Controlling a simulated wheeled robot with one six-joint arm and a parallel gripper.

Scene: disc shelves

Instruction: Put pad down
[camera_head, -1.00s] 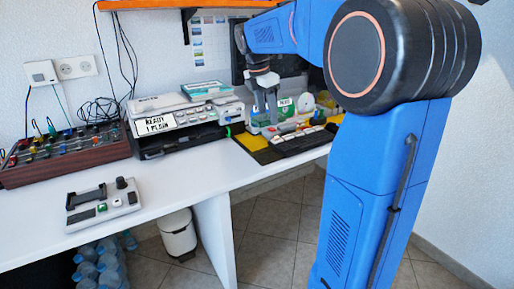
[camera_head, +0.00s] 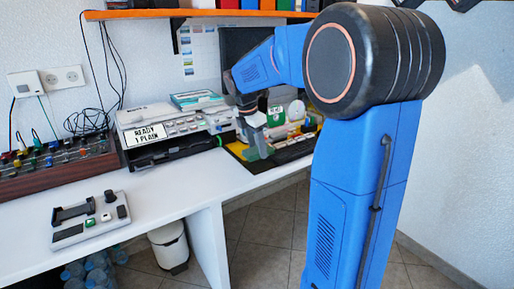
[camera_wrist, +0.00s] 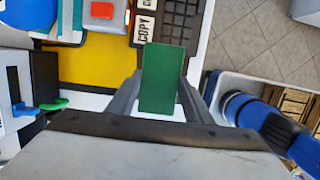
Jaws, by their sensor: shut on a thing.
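My gripper (camera_head: 256,142) is shut on a flat green pad (camera_wrist: 162,78), which sits between its two fingers in the wrist view. In the wrist view the gripper (camera_wrist: 161,98) is seen from above, and the pad reaches out past the fingertips. Beneath it show a white desk edge and a yellow mat (camera_wrist: 88,66). Whether the pad touches anything below cannot be told.
A dark key panel (camera_wrist: 172,22) with a COPY key lies just beyond the pad. A printer (camera_head: 170,130) labelled READY 1 PLAIN stands left of my gripper. A grey control box (camera_head: 92,220) sits on the left desk. The white desk (camera_head: 185,185) between is clear.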

